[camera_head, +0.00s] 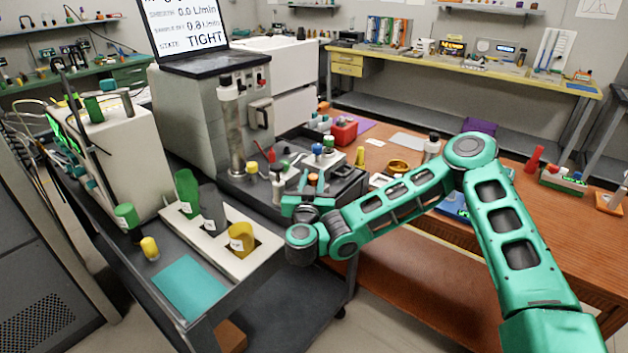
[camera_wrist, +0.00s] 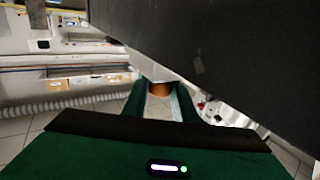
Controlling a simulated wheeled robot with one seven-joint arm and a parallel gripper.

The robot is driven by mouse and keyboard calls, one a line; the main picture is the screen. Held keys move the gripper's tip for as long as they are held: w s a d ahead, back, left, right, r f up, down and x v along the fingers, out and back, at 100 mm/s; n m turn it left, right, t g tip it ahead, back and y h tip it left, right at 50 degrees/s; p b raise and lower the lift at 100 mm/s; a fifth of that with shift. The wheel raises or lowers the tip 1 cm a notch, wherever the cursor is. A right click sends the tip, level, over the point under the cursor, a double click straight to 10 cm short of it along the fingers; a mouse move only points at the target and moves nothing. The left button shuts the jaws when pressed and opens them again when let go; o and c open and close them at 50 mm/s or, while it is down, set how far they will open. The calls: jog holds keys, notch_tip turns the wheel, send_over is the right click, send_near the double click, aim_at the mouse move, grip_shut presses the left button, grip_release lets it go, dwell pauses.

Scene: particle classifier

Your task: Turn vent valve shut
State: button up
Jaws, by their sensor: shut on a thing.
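My gripper (camera_head: 309,198) is at the front of the dark bench unit (camera_head: 235,187), below the row of coloured knobs. In the wrist view its two green fingers (camera_wrist: 160,105) close around an orange-brown round piece (camera_wrist: 160,88). An orange piece (camera_head: 312,177) shows just above the gripper in the head view and looks like the same one. I cannot tell for certain that it is the vent valve, nor how far it is turned. A blue-topped knob (camera_head: 317,149) stands behind. The screen (camera_head: 187,27) reads 0.0 L/min, 0.8 L/min and STATE: TIGHT.
A white holder (camera_head: 225,240) with green, grey and yellow cups stands left of my gripper. A teal mat (camera_head: 190,288) lies in front. A red bin (camera_head: 344,130) stands behind on the wooden bench (camera_head: 500,190). A large dark body (camera_wrist: 240,60) fills the wrist view's upper right.

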jog(key=shift+s+f, duration=0.2)
dwell(0.3)
jog(key=o, duration=1)
jog(key=shift+o, duration=0.2)
jog(key=shift+r, duration=0.1)
